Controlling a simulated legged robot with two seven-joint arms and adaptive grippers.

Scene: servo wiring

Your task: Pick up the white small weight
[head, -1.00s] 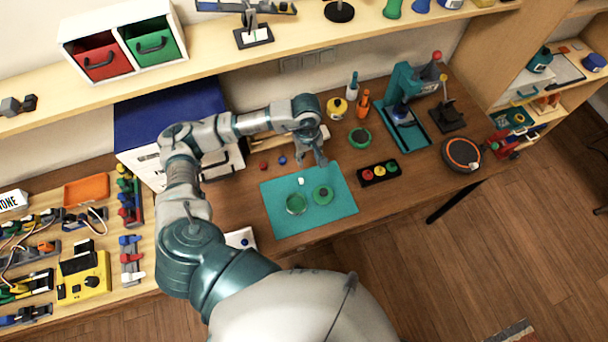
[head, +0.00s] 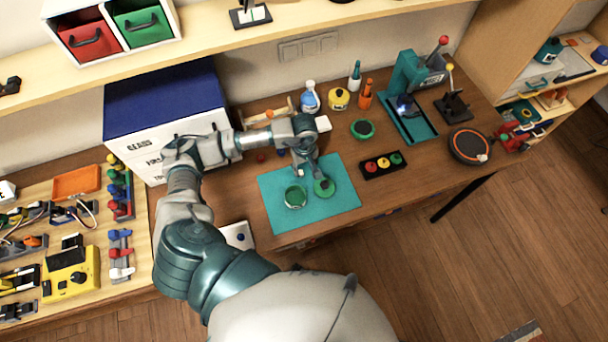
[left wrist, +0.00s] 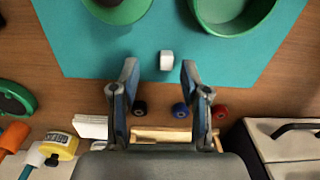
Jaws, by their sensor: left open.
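The white small weight (left wrist: 167,60) stands on the teal mat (left wrist: 85,45) in the left wrist view. In the head view I cannot make it out now; my left gripper (head: 305,172) is over that part of the mat (head: 335,215). In the left wrist view my left gripper (left wrist: 159,68) is open and empty. Its fingertips point at the weight, which shows between and slightly beyond them. A green round container (head: 295,196) and a green round lid-like piece (head: 324,187) lie on the mat near the gripper. My right gripper is not in view.
Black, blue (left wrist: 180,110) and red (left wrist: 220,110) small weights stand on the wooden table behind the mat. A white drawer box with a blue top (head: 165,100) is at the left. A tray with three coloured discs (head: 382,165) is right of the mat.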

